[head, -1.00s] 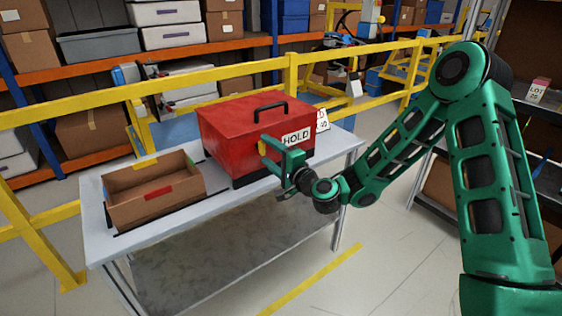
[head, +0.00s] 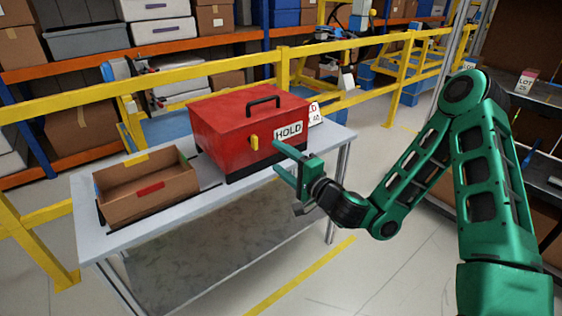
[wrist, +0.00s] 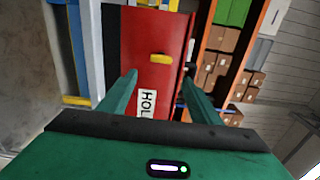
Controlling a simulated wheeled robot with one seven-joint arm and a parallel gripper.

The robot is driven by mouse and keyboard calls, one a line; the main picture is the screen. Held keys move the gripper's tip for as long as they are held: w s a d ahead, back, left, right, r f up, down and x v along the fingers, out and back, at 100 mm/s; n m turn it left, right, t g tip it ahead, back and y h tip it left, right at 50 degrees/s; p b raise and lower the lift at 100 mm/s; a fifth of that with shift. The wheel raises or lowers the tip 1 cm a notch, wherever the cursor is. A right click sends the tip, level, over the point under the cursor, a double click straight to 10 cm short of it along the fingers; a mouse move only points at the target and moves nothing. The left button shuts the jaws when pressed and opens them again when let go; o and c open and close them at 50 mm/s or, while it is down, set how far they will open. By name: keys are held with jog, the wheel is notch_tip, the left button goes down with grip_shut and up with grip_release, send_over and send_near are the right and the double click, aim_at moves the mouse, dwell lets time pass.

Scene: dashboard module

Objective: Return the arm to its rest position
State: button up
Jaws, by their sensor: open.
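My green arm reaches in from the right in the head view. My gripper (head: 277,158) is open and empty, in front of the right part of the red box's front face. In the wrist view its two fingers (wrist: 160,85) stand apart with nothing between them. The red box (head: 225,138) sits shut on the table, with a black handle on its lid. A yellow latch (head: 254,142) and a HOLD label (head: 289,132) are on its front. The latch also shows in the wrist view (wrist: 161,58), ahead of the fingers and apart from them.
An open cardboard box (head: 150,203) stands on the left of the grey table (head: 205,203). A yellow rail (head: 210,73) runs behind the table, with loaded shelves beyond. A dark shelf unit (head: 538,130) stands at the right, behind my arm. The floor before the table is clear.

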dwell(0.3)
jog(key=s+a+f+n+g+y, duration=0.15)
jog(key=s+f+n+g, duration=0.25)
jog(key=s+n+g, duration=0.65)
jog(key=s+d+f+n+h, duration=0.2)
jog(key=d+f+n+h, duration=0.1)
jog(key=d, duration=0.5)
jog(key=s+d+r+m+g+h, duration=0.15)
jog(key=s+d+h, duration=0.3)
jog(key=d, duration=0.65)
jog(key=s+d+r+m+g+h, duration=0.1)
jog(key=s+d+r+h, duration=0.15)
jog(key=s+d, duration=0.55)
jog(key=s+d+r+m+g, duration=0.1)
jog(key=s+d+r+m, duration=0.2)
jog(key=s+d, duration=0.2)
jog(key=s+d+r+m+g+h, duration=0.1)
jog(key=s+d+r+m, duration=0.2)
jog(key=s+d, duration=0.2)
jog(key=s, duration=0.3)
jog(key=shift+d, duration=0.35)
jog(key=shift+s, duration=0.1)
